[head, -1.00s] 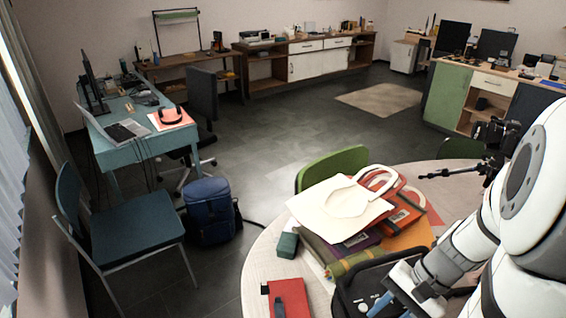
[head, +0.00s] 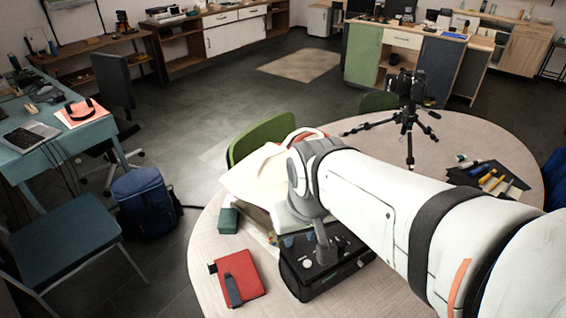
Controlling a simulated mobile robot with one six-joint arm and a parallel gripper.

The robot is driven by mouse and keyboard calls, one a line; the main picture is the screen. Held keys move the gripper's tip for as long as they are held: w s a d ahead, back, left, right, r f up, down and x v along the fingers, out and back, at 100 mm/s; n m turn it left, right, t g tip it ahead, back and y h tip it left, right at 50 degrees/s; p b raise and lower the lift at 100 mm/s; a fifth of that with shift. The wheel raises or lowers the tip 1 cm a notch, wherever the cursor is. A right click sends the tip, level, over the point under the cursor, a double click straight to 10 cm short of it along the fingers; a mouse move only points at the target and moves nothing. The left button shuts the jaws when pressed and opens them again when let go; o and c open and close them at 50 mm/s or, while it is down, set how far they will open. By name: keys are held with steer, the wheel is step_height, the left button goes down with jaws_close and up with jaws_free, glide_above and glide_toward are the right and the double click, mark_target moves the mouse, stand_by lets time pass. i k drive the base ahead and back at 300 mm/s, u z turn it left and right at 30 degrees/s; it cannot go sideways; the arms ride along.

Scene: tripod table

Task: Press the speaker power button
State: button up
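The speaker (head: 335,284) is a black box on the front left part of the round table (head: 205,250), with a dark top panel carrying small knobs and light marks. My arm reaches in from the right and bends down over it. My gripper (head: 324,258) points down at the speaker's top and hides part of the panel. I cannot tell whether its tip touches the panel, nor whether its fingers are open or shut. I cannot make out which control is the power button.
A red notebook (head: 240,276) and a small green box (head: 228,220) lie left of the speaker. A white bag (head: 250,178) is behind it. A black tripod (head: 407,125) stands at the back. Markers on a dark mat (head: 488,180) lie right.

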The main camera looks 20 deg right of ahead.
mark_target(307, 264)
steer(key=u, duration=1.75)
steer(key=k, duration=0.35)
steer(key=z, duration=1.5)
